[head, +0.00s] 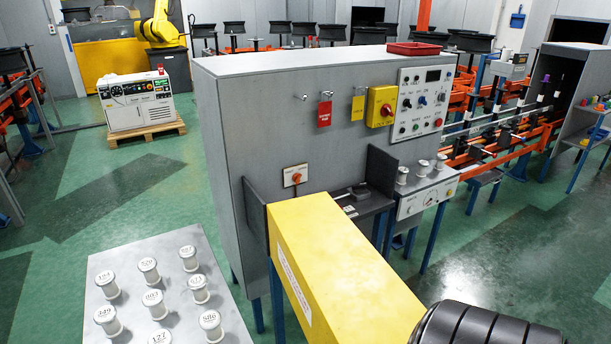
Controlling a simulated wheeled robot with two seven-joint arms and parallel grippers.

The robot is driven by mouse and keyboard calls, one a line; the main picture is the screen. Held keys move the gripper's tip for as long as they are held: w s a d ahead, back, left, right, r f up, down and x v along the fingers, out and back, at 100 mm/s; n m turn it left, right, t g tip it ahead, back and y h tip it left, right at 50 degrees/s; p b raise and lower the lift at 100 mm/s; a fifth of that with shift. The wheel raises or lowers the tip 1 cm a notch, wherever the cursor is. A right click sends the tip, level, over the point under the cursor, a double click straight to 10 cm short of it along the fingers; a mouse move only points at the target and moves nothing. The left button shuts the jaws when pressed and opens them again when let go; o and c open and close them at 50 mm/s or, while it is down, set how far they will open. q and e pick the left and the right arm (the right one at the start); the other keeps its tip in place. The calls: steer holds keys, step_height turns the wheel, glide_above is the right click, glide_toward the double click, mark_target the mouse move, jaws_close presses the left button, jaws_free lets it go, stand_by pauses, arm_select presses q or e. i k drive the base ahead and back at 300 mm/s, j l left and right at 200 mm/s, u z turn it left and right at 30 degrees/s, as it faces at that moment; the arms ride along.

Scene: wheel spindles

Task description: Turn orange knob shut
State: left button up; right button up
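A small orange knob (297,177) sits on a white plate (290,182) low on the front of the grey machine cabinet (250,130), just above and behind the yellow housing. It is too small to tell which way it is turned. Nothing touches it. Neither of my grippers shows in the head view.
A long yellow housing (335,270) juts forward below the knob. A black ribbed rounded shape (485,328) fills the bottom right. A table of numbered white spools (130,250) stands left.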

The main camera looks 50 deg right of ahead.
mark_target(297, 177)
steer(key=l, duration=2.55)
